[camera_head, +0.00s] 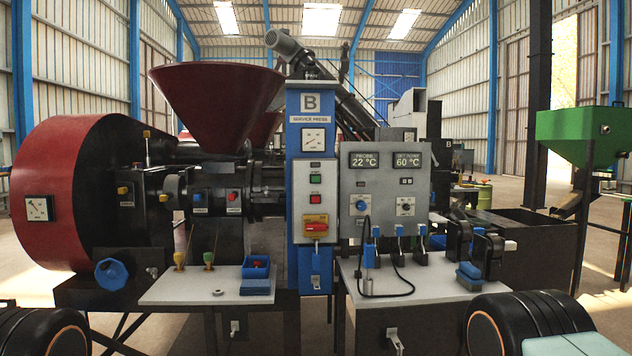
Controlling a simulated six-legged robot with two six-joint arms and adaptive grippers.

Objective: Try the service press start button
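The service press stands ahead, with a blue column (302,262) marked "B" and "SERVICE PRESS". A white button panel (301,215) is on the column's front. It carries a green button (315,180) and a red button (315,198) below it. Their small labels are too small to read. Under them, a red switch handle (315,227) sits on a yellow plate. A round gauge (314,140) is above the panel. Neither of my grippers is in view; only dark arm parts with orange rings show at the lower corners, well apart from the panel.
A grey control box (385,190) right of the column reads 22 °C and 60 °C. Pale shelves (165,289) and (420,288) jut out below, holding small items. A blue handwheel (111,274) sits left. The space directly before the button panel looks clear.

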